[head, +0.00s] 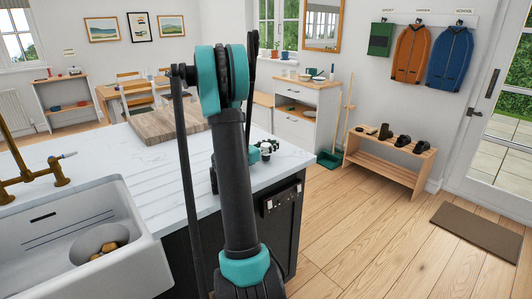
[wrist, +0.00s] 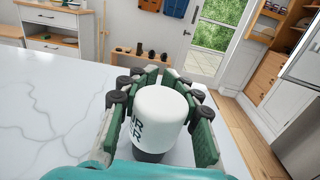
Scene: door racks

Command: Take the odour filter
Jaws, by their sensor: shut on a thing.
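A white rounded canister (wrist: 160,110) with dark lettering on its side and a dark lower part is in the wrist view; I take it to be the odour filter, though the lettering is only partly readable. My gripper (wrist: 160,78) is shut around it, with green and black fingers on both sides. The canister stands upright at the white marble worktop (wrist: 50,110); I cannot tell whether its base touches the surface. In the head view my arm hides most of the gripper, which shows beside the arm over the worktop (head: 98,160).
A wooden board (head: 165,124) lies on the worktop. A white sink (head: 60,235) with a brass tap (head: 45,180) is at the left; a bowl (head: 95,243) sits in it. A shoe bench (head: 390,155), a doormat (head: 475,232) and a door stand at the right.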

